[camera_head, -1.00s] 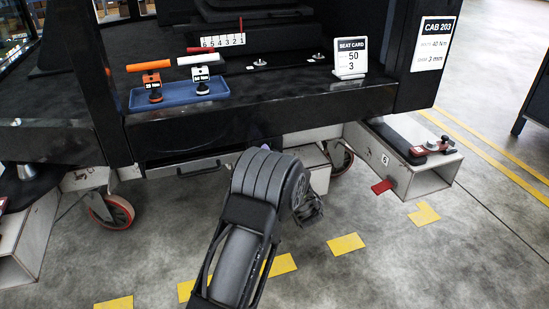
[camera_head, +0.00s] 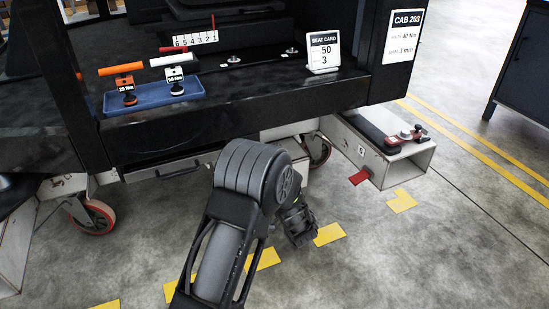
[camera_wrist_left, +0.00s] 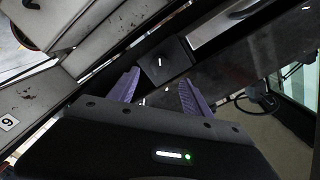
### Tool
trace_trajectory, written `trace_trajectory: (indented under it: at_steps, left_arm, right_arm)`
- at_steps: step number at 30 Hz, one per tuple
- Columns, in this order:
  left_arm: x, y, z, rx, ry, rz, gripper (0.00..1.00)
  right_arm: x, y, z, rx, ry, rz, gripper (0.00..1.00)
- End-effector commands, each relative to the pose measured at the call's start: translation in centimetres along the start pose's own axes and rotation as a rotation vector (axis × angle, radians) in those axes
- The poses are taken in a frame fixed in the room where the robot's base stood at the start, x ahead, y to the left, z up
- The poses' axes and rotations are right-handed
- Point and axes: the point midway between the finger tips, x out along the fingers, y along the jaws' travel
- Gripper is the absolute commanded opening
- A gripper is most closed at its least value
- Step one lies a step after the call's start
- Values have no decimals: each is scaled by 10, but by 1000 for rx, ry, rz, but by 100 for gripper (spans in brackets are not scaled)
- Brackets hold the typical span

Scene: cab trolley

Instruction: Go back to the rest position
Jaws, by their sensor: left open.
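My left gripper (camera_wrist_left: 159,76) shows in the left wrist view with its two purple fingers apart and nothing between them. A dark square block with a small white mark lies beyond the fingers; I cannot tell the distance. In the head view one of my arms rises from the bottom centre in front of the black cab trolley (camera_head: 230,125), with its rounded joint below the deck edge. No gripper fingers can be made out there. My right gripper is not seen.
On the deck, a blue tray (camera_head: 150,103) holds an orange-handled tool (camera_head: 122,69) and a white-handled tool (camera_head: 175,60). A seat card (camera_head: 324,50) stands to their right. A light box beam with a red tab (camera_head: 359,178) juts out at right. Floor (camera_head: 460,230) is clear at lower right.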

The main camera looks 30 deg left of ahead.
Motion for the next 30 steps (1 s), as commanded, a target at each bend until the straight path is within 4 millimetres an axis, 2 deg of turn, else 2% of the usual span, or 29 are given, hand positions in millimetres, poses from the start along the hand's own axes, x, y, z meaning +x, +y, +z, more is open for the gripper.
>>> trace_trajectory:
  at_steps: [8, 11, 14, 17, 20, 21, 23, 24, 26, 27, 29, 30]
  left_arm:
    - [0, 0, 0, 13, 0, 0, 57]
    - [0, 4, 2, 77, -7, 19, 57]
    - [-2, 20, 22, 205, -80, 90, 57]
    - [-19, 44, 70, 363, -237, 232, 57]
    - [-58, 75, 124, 492, -400, 439, 57]
    - [-79, 88, 146, 531, -461, 532, 57]
    - [-116, 106, 175, 574, -546, 681, 57]
    - [-142, 118, 192, 590, -596, 785, 57]
    - [-185, 134, 213, 594, -658, 941, 57]
    - [-215, 144, 224, 581, -694, 1047, 57]
    - [-262, 159, 234, 540, -735, 1203, 57]
    - [-294, 168, 237, 491, -756, 1306, 57]
  right_arm:
    - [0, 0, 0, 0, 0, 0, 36]
    - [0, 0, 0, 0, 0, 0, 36]
    - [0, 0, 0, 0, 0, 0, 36]
    - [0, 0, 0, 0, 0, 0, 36]
    - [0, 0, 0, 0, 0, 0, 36]
    - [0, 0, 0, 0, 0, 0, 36]
    - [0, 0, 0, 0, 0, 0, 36]
    - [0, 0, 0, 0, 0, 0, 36]
    - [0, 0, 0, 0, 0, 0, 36]
    - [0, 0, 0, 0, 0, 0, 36]
    - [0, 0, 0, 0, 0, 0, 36]
    - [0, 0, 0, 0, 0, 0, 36]
